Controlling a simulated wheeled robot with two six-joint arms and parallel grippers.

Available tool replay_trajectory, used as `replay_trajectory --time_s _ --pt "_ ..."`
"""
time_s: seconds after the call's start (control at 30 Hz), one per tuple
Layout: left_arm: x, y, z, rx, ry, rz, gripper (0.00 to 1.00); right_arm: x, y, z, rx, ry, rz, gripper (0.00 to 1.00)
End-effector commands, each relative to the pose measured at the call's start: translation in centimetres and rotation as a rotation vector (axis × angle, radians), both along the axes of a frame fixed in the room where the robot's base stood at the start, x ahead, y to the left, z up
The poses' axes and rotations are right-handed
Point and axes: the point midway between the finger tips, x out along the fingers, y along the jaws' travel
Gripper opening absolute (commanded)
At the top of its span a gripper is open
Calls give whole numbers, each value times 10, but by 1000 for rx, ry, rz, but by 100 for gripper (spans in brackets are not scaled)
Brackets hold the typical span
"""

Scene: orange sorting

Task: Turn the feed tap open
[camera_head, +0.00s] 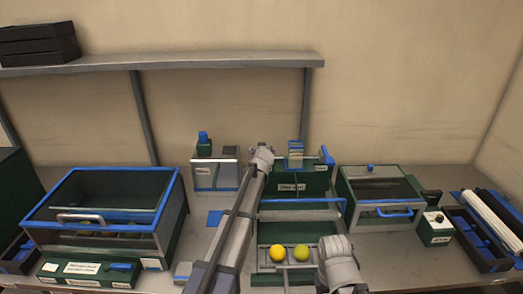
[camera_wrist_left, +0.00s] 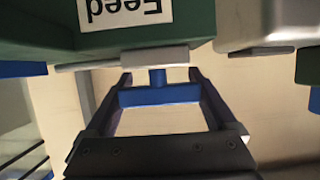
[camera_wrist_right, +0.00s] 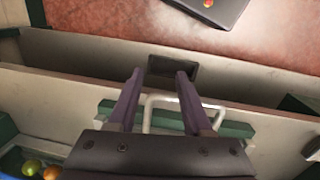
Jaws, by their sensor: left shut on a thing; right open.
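My right gripper (camera_wrist_right: 160,74) is open. A pale bar handle (camera_wrist_right: 150,112) shows around its fingers in the right wrist view; I cannot tell whether they touch.
Two fruits, one yellow-orange (camera_head: 278,252) and one yellow-green (camera_head: 301,253), lie in a green tray (camera_head: 270,232) beside my right arm. A blue-rimmed glass-topped box (camera_head: 60,205) stands left. A smaller glass-lidded box (camera_head: 380,190) stands right. A shelf (camera_head: 190,61) runs above.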

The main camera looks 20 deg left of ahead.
Motion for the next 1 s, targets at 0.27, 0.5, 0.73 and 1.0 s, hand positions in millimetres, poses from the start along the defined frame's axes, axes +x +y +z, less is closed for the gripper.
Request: replay_trajectory --time_s 0.27,0.5,0.73,1.0 --pt "-2 -1 -2 -3 5 3 34 0 0 -1 0 0 0 50" --pt "-1 0 -1 -2 5 2 100 0 0 0 0 0 0 50" --pt "-4 -1 1 -1 3 1 100 0 0 1 0 0 0 50" --pt "-31 -9 14 -1 3 1 100 0 0 14 0 0 0 50"
